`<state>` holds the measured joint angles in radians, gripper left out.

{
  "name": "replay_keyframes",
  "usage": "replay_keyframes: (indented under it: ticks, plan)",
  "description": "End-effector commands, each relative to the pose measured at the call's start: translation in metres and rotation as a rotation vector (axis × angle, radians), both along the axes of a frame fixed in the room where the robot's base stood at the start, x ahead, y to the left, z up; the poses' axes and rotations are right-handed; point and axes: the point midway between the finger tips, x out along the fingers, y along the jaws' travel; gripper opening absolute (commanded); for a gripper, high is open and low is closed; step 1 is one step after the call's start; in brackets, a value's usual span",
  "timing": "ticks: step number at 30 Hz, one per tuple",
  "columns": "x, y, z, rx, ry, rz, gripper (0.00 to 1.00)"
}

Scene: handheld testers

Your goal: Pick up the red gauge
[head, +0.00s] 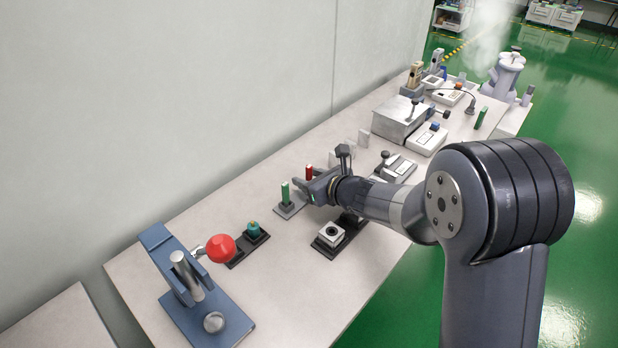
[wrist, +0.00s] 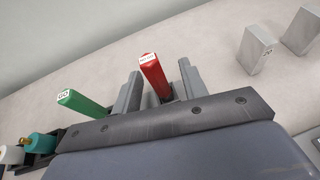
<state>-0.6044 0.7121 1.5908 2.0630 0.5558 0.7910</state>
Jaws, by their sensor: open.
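The red gauge (wrist: 154,75) is an upright red bar with a small white label on its top end. In the wrist view it stands between the two fingers of my open gripper (wrist: 158,88), with a gap visible on each side. Its lower end is hidden behind the gripper body. In the head view the red gauge (head: 309,172) shows as a small red bar just behind my gripper (head: 308,187). A green gauge (wrist: 82,103) with a white label stands to the left, outside the fingers; it also shows in the head view (head: 285,192).
Two metal blocks (wrist: 258,42) stand right of the gripper. A teal part (wrist: 42,143) sits in a dark holder at the left. A blue press (head: 190,285) with a red ball handle stands at the table's near end. A grey box (head: 400,120) stands farther back.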

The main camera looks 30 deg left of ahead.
Motion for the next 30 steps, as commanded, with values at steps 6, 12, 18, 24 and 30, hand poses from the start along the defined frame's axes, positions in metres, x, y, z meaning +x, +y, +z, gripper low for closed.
replay_keyframes:
  ticks: [6,12,18,24,30]
  plan:
    - [0.0006,0.0013,-0.0006,0.000,0.000,0.000,0.41]
    - [0.0007,0.0012,-0.0004,0.000,0.000,0.000,0.27]
    - [0.0007,0.0010,-0.0004,0.000,0.000,0.000,0.11]
    - [0.0007,0.0010,-0.0004,0.000,0.000,0.000,0.00]
    - [0.0007,0.0010,0.0000,0.001,0.000,0.000,0.00]
